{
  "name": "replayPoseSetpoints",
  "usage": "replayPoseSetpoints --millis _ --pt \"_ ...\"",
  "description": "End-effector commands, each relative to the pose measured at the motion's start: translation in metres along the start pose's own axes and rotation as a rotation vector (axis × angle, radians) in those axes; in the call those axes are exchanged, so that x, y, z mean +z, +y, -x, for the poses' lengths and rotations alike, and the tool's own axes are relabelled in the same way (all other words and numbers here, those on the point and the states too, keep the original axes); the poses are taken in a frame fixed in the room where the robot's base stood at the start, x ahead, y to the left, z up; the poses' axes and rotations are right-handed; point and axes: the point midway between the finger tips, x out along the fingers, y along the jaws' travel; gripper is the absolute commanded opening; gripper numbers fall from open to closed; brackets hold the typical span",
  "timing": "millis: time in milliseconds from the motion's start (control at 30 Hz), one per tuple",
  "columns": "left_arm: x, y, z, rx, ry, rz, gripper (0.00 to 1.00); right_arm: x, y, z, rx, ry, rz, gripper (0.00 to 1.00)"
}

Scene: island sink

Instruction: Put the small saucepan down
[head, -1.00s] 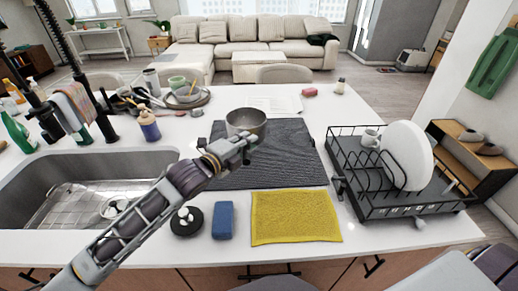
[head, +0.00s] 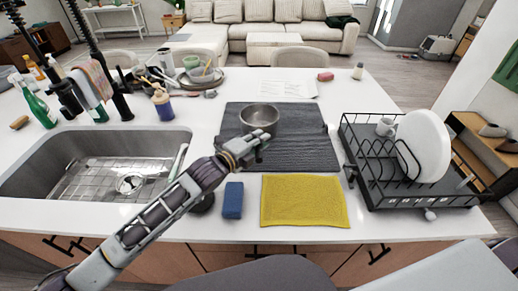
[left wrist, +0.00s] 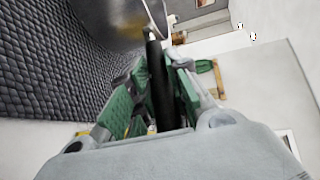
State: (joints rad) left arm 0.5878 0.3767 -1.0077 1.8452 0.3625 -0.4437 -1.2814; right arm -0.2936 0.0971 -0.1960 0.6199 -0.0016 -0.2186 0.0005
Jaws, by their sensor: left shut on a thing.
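The small saucepan (head: 259,117) is a grey metal pan, upright over the back left part of the dark ribbed mat (head: 300,150). Its dark handle (left wrist: 160,85) runs between the green finger pads of my left gripper (left wrist: 157,100) in the left wrist view. The pan's shiny side (left wrist: 105,18) shows at the top there. In the head view my left gripper (head: 258,141) is at the near side of the pan, shut on the handle. I cannot tell whether the pan's base touches the mat. My right gripper is out of view.
A yellow cloth (head: 303,201) and a blue sponge (head: 233,200) lie in front of the mat. A black dish rack (head: 400,190) with a white plate stands right. The sink (head: 90,140) is left. The mat's right part is clear.

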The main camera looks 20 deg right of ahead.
Motion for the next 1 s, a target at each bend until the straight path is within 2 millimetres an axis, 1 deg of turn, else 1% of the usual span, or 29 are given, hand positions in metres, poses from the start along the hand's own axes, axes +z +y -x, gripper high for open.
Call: replayPoseSetpoints --millis 33,167,400,500,967,1000 --pt "0.000 -0.003 0.000 -0.006 0.000 -0.002 0.00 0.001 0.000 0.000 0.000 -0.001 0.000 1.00" --pt "0.000 0.003 -0.001 -0.004 0.000 -0.002 0.00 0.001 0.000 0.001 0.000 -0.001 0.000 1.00" --pt "-0.002 0.026 -0.005 -0.005 0.000 -0.001 0.00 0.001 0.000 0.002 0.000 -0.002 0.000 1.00" --pt "-0.002 0.032 -0.006 -0.005 0.000 -0.002 0.00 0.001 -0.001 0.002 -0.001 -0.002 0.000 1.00" --pt "-0.002 0.036 -0.007 -0.006 0.000 -0.003 0.00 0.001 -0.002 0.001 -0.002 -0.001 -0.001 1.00" --pt "-0.002 0.039 -0.007 0.000 0.000 -0.001 0.20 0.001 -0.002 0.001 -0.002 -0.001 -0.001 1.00"
